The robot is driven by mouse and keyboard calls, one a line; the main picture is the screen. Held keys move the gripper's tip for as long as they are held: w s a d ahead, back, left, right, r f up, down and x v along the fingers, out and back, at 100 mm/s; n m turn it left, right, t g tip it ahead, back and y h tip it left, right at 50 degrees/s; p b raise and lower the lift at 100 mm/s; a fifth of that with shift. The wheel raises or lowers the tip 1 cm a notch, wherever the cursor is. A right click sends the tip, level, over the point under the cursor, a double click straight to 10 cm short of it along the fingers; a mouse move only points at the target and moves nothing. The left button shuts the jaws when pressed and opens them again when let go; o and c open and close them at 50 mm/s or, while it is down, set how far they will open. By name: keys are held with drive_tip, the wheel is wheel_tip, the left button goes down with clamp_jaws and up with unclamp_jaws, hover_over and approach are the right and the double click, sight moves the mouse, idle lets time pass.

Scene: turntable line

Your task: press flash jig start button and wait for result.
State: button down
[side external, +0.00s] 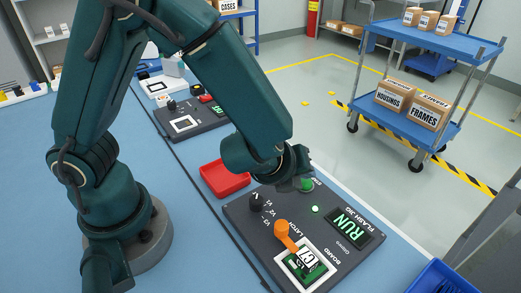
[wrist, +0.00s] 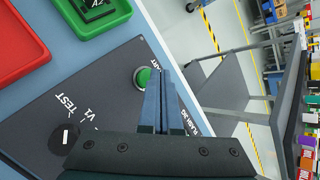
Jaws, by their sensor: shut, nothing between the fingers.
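The flash jig (side external: 237,215) is a dark grey panel on the blue bench. Its green start button (side external: 306,184) is at the far corner, and it also shows in the wrist view (wrist: 143,78). My gripper (side external: 300,176) is shut and empty, with its fingertips (wrist: 168,72) right beside the button. I cannot tell if they touch it. The display (side external: 342,226) reads RUN in green, and a small light (side external: 315,209) near it is lit pale green. The orange latch (side external: 282,230) lies over the edge of the white-framed board nest (side external: 317,277), which holds a green board (side external: 316,272) with a white label.
A black knob (side external: 256,201) with V markings sits on the jig. A red tray (side external: 226,179) stands behind it. A green tray (wrist: 119,17) shows in the wrist view. Another dark jig (side external: 200,124) stands further back. A blue bin (side external: 440,277) is at lower right.

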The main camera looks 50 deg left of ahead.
drive_tip(key=shift+r, duration=0.4)
drive_tip(key=shift+r, duration=2.5)
drive_tip(key=s+a+r+n+y, duration=0.2)
drive_tip(key=s+a+r+n, duration=0.3)
drive_tip(key=a+r+n, duration=0.45)
drive_tip(key=s+d+f+n+g+h, duration=0.1)
drive_tip(key=s+f+n+h, duration=0.1)
drive_tip(key=s+n, duration=0.3)
drive_tip(key=s+d+f+n+g+h, duration=0.1)
drive_tip(key=s+d+n+g+h, duration=0.1)
drive_tip(key=s+n, duration=0.4)
drive_tip(key=n, duration=0.4)
drive_tip(key=shift+d+f, duration=0.3)
drive_tip(key=shift+f, duration=0.05)
